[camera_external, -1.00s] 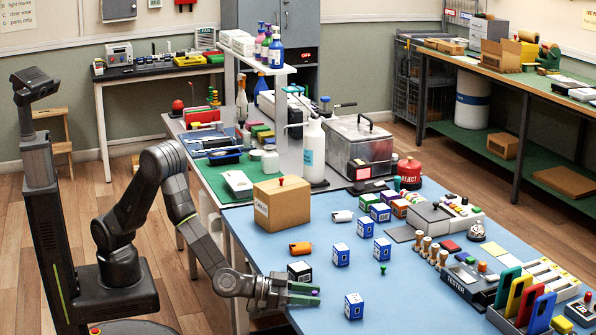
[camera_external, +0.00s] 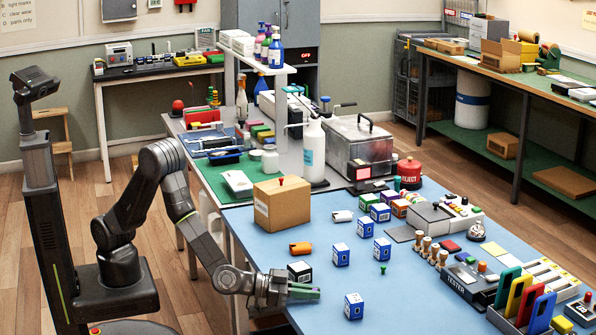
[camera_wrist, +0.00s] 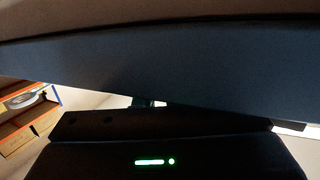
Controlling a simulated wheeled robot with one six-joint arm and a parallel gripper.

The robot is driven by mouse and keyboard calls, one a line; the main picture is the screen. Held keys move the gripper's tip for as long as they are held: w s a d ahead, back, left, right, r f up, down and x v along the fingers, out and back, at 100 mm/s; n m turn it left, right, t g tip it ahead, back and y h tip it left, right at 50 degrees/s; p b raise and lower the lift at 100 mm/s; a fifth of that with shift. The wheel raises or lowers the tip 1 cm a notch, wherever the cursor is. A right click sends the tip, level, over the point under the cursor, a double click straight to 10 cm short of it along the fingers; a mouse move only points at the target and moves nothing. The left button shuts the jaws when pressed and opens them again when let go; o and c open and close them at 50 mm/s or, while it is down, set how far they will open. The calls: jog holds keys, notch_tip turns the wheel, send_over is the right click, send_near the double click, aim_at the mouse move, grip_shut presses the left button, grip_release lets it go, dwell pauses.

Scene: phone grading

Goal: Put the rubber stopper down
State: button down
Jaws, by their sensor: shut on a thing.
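My gripper (camera_external: 305,293) is low over the near left edge of the blue table, pointing right. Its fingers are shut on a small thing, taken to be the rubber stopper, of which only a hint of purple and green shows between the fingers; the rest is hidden. In the wrist view a dark body fills most of the picture, and the held thing cannot be made out there. The blue table top (camera_external: 345,290) lies under and to the right of my fingers.
A black box (camera_external: 299,272) stands just behind my gripper. A blue-and-white box (camera_external: 353,306) stands to its right. A cardboard box (camera_external: 283,205) stands beyond. Bare table lies between the boxes.

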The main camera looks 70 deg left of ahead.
notch_tip(320, 180, up, 9)
jog(key=p, duration=0.2)
jog(key=w+a+r+p, duration=0.5)
jog(key=w+a+r, duration=0.4)
jog(key=a, duration=0.1)
notch_tip(320, 180, up, 4)
jog(key=m+g+h+p, duration=0.3)
jog(key=m+h+p, duration=0.1)
jog(key=p, duration=0.9)
send_over(287, 180)
notch_tip(287, 180, down, 10)
jog(key=shift+s+d+r, duration=0.1)
jog(key=shift+r, duration=0.15)
